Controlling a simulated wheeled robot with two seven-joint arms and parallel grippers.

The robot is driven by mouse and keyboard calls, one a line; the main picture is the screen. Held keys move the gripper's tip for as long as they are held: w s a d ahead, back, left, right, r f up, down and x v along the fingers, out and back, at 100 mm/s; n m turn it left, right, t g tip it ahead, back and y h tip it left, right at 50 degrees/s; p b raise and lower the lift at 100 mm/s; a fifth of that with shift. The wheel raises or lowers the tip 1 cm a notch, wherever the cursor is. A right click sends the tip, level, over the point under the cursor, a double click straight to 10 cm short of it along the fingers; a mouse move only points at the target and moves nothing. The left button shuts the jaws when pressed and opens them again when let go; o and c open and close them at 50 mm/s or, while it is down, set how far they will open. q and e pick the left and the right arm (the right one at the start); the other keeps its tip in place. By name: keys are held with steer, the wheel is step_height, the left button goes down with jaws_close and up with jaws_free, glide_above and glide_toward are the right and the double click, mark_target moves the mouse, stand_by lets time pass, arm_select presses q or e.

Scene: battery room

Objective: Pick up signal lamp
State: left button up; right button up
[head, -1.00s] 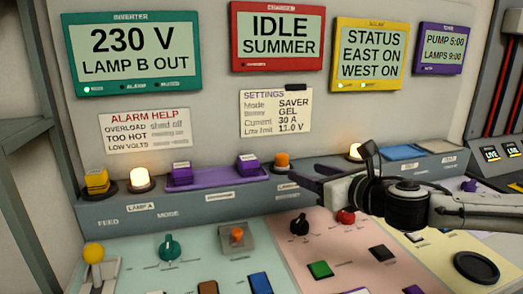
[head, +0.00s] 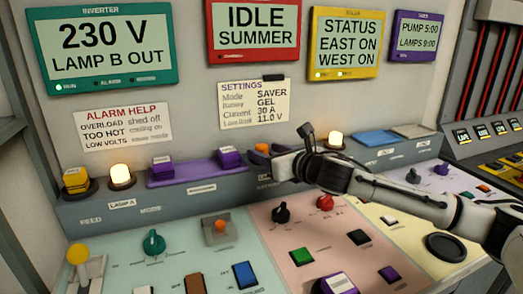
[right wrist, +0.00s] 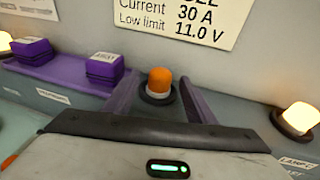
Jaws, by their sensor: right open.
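An orange capped lamp (head: 262,148) on a dark round base stands on the grey ledge and looks unlit. It is partly hidden behind my right gripper (head: 277,160) in the head view. In the right wrist view the orange lamp (right wrist: 160,82) stands upright between the two fingertips of my open right gripper (right wrist: 158,77). One finger is on each side, with gaps, and nothing is held. A glowing pale lamp (head: 120,175) is farther left on the ledge, and another glowing lamp (head: 335,140) is to the right. My left gripper is not in view.
A purple tray (head: 198,172) with two purple blocks sits left of the orange lamp. A yellow button (head: 76,179) is at the ledge's left end. The wall with notes and screens rises close behind. Knobs and switches cover the sloping panel (head: 120,262) below.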

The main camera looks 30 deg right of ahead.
steer(key=shift+w+f, duration=0.15)
steer(key=shift+w, duration=0.4)
steer(key=c, duration=1.1)
steer(key=shift+c, duration=0.2)
